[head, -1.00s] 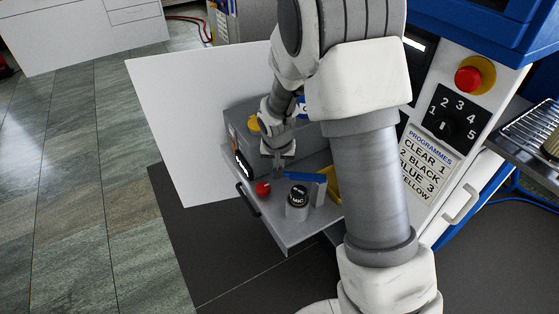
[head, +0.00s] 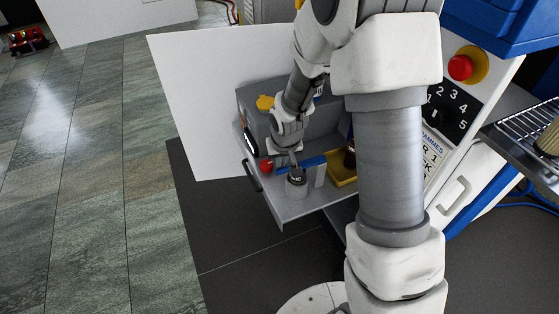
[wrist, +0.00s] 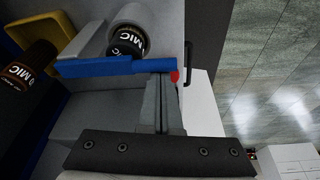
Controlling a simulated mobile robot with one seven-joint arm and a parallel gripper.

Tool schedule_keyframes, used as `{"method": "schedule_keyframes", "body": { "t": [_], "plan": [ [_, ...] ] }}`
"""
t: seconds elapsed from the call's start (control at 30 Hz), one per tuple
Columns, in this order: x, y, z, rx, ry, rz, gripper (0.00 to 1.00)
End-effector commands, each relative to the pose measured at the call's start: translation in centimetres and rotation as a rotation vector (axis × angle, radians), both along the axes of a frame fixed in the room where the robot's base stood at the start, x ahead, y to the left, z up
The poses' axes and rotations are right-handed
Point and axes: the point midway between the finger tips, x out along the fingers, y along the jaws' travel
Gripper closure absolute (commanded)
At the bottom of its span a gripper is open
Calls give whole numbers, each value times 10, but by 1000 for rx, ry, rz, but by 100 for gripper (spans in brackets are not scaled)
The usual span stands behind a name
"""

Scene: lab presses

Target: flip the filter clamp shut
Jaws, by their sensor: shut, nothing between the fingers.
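The filter clamp shows as a blue bar (head: 313,162) on a pale post at its right end. In the head view the canister (head: 297,178) stands just in front of the bar. My gripper (head: 294,165) is shut and empty, pointing down at the bar's left end. In the wrist view its fingertips (wrist: 161,76) meet the bar's edge near that end; I cannot tell whether they touch. A red knob (head: 267,167) sits left of the gripper.
A yellow tray (head: 343,181) with a dark bottle (head: 350,158) is to the right. A grey housing (head: 253,103) with a yellow knob (head: 265,103) stands behind. The grey shelf has a black handle (head: 252,176) on its left edge. A white panel (head: 190,90) stands at the left.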

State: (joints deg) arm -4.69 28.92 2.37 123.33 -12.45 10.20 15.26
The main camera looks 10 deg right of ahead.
Motion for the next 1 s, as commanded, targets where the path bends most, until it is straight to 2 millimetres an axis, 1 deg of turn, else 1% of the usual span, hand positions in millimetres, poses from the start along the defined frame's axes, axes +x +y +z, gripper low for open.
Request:
{"method": "schedule_keyframes", "body": {
  "t": [0.77, 0.87, 1.0],
  "plan": [
    [-7, -2, -2, -1, 11, -9, 100],
    [-5, -2, -3, -2, 11, -9, 100],
    [2, -1, -6, -1, 7, -9, 100]
  ]
}}
